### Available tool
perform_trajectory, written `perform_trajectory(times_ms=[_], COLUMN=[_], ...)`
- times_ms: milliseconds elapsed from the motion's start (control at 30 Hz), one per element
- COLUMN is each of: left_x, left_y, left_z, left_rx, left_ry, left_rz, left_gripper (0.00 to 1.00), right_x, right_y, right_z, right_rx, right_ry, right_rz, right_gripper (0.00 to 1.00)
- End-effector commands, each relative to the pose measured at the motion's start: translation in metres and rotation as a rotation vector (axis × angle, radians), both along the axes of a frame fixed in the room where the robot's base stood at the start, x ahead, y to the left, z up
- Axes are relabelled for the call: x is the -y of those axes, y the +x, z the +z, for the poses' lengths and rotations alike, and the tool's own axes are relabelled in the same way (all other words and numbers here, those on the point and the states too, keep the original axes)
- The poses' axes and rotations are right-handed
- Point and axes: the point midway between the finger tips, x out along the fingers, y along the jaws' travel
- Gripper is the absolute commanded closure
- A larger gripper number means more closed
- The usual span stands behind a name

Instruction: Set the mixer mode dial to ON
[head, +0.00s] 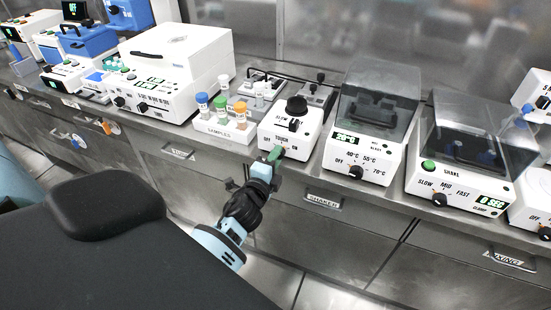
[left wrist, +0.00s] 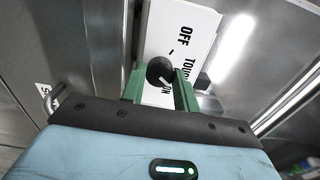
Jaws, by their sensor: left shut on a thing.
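The mixer (head: 307,141) is a small white box with a black cup on top, at the middle of the bench in the head view. Its front carries TOUCH and ON labels. My left gripper (head: 276,154) reaches the mixer's lower front, its green fingers shut on the mode dial. In the left wrist view the black round mode dial (left wrist: 158,70) sits between the green fingers (left wrist: 160,90). Its pale pointer line slants to the lower right, toward the TOUCH and ON side, away from OFF. The exact mark is partly hidden. My right gripper is out of view.
A sample rack (head: 222,129) with capped tubes stands left of the mixer. A lidded heater (head: 365,160) stands close on its right, then a shaker (head: 460,180). The drawer fronts (head: 322,202) have protruding handles below the bench edge.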

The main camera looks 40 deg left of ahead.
Motion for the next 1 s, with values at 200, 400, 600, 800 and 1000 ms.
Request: perform_trajectory(times_ms=[200,400,600,800,1000], left_x=[-0.0007,-0.0008,-0.0012,-0.0007,-0.0007], left_y=[-0.0006,-0.0004,-0.0004,-0.0004,-0.0004], left_z=[-0.0010,-0.0006,-0.0005,-0.0006,-0.0006], left_rx=[-0.050,-0.084,-0.109,-0.124,-0.129], left_ry=[0.194,0.343,0.446,0.503,0.523], left_rz=[0.001,0.001,0.001,0.001,0.001], left_gripper=[0.93,0.93,0.93,0.93,0.92], right_x=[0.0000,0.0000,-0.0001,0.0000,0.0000], right_y=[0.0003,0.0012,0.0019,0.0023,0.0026], right_z=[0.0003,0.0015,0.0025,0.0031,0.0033], right_rx=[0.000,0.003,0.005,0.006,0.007], right_ry=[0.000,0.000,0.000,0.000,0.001], right_rz=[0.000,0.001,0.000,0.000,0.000], right_gripper=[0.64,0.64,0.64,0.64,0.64])
